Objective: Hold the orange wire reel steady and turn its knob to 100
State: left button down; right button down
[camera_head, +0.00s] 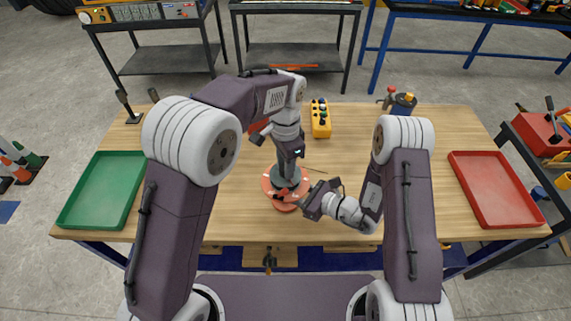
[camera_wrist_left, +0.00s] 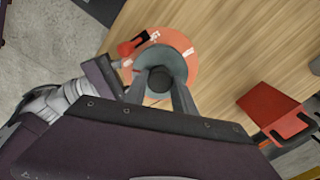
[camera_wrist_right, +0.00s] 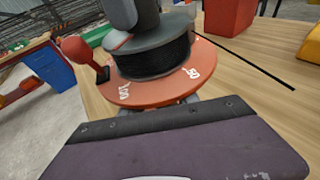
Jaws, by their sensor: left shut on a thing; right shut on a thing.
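The orange wire reel (camera_head: 272,188) lies flat on the wooden table, an orange disc with white marks and a dark wire spool (camera_wrist_right: 155,55) on top. A grey round knob (camera_wrist_left: 158,62) sits at its centre. My left gripper (camera_head: 286,178) comes down from above and is shut on the knob, a finger on each side. My right gripper (camera_head: 305,203) reaches in low from the right and is shut on the reel's rim; its fingertips are mostly hidden in the right wrist view. A red handle (camera_wrist_right: 76,52) stands at the rim, beside the right gripper. White numbers show on the disc, one like 50.
A yellow button box (camera_head: 320,120) stands behind the reel. A green tray (camera_head: 98,190) is at the left and a red tray (camera_head: 497,188) at the right. A thin dark wire (camera_wrist_right: 245,62) extends from the reel.

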pick_arm(q)
jog(key=c, duration=1)
grip_release()
jog(key=shift+r, duration=0.1)
notch_tip(320, 180, up, 12)
jog(key=shift+f, duration=0.1)
pick_arm(e)
jog(key=c, duration=0.8)
grip_release()
jog(key=shift+c, duration=0.2)
